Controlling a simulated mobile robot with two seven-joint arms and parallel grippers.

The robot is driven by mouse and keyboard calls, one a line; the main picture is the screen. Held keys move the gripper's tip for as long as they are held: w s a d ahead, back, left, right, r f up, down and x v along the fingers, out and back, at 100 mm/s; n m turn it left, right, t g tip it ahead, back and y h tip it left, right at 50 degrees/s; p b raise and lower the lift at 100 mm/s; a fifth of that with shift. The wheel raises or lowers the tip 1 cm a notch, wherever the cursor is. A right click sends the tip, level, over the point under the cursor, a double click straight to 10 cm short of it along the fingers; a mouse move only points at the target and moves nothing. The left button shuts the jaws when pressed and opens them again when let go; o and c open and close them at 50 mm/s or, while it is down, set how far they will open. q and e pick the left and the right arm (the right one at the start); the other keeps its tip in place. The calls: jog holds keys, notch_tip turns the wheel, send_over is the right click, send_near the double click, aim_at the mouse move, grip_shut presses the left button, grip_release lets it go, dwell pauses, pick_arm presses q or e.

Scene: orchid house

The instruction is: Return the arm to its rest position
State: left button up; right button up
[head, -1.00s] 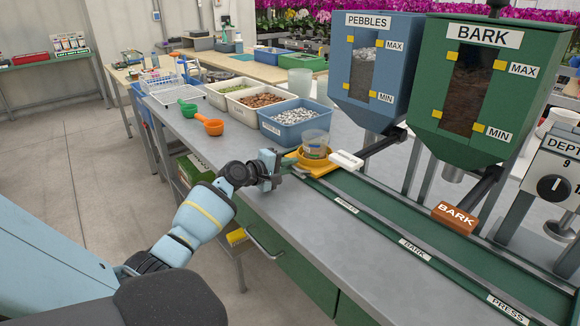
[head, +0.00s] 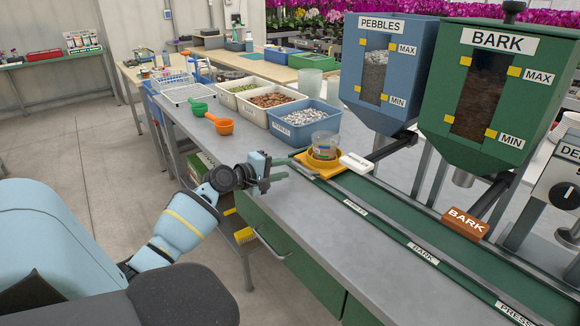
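My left arm comes in from the left, and its gripper (head: 280,169) is over the front edge of the grey bench. Its two fingers look spread apart, with nothing between them. To its right, apart from it, a clear pot (head: 325,141) with some contents low inside stands in a yellow round holder (head: 313,160) at the start of the green track. My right gripper is not in view.
The green track (head: 398,228) runs along the bench below the pebbles hopper (head: 376,115) and bark hopper (head: 470,150). Tubs of material, including a blue tub of white pebbles (head: 290,133), and orange (head: 222,127) and green scoops (head: 194,108) lie behind. The bench front (head: 300,215) is clear.

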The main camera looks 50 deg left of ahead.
pick_arm(q)
jog(key=shift+s+r, duration=0.15)
jog(key=shift+s, duration=0.55)
